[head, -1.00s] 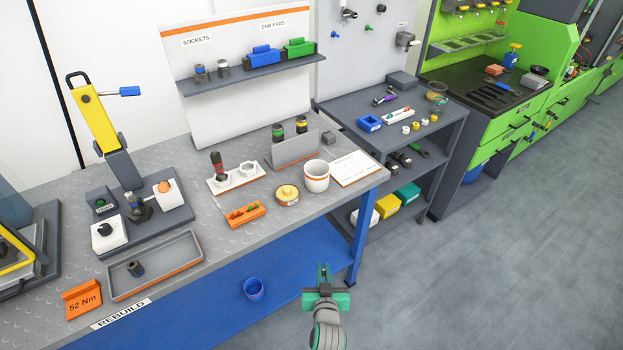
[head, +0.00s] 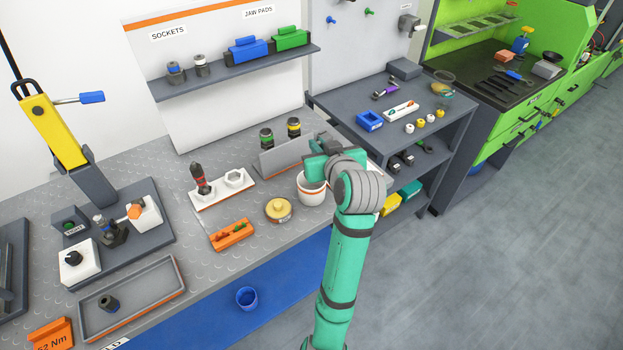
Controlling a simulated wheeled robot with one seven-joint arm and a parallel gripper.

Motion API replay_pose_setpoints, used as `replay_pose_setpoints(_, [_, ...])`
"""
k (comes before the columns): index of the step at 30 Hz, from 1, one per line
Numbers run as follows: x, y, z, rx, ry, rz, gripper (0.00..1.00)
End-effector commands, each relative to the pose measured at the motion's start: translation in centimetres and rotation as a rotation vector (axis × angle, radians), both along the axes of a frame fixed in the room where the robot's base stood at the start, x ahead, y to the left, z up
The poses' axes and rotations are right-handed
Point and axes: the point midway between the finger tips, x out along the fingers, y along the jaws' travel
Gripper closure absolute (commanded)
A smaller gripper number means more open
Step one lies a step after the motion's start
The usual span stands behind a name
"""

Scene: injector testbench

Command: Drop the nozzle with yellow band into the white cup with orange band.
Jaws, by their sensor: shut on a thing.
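The nozzle with yellow band (head: 294,128) stands upright behind the grey angled plate on the bench. My gripper (head: 312,150) reaches in from the right, right beside this nozzle, and is shut on it. The fingertips and the contact are mostly hidden by the gripper's own body. The white cup with orange band (head: 311,192) stands on the bench in front of the plate, just below my gripper. My gripper and wrist cover part of its rim and right side.
A similar nozzle with green band (head: 266,138) stands just left of the yellow-banded one. The grey plate (head: 285,157) is in front of both. A round yellow-topped tin (head: 278,210) and an orange holder (head: 232,234) sit left of the cup. A dark shelf (head: 235,75) is above.

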Motion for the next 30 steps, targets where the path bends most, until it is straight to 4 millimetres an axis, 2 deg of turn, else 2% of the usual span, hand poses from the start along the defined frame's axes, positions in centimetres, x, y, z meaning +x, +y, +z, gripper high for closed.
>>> replay_pose_setpoints(5, [0.0,0.0,-0.4,0.0,0.003,0.004,1.0])
replay_pose_setpoints(19, [0.0,0.1,-5.0,-0.001,0.003,0.003,1.0])
replay_pose_setpoints(30, [0.0,0.0,-5.7,-0.002,0.0,0.003,1.0])
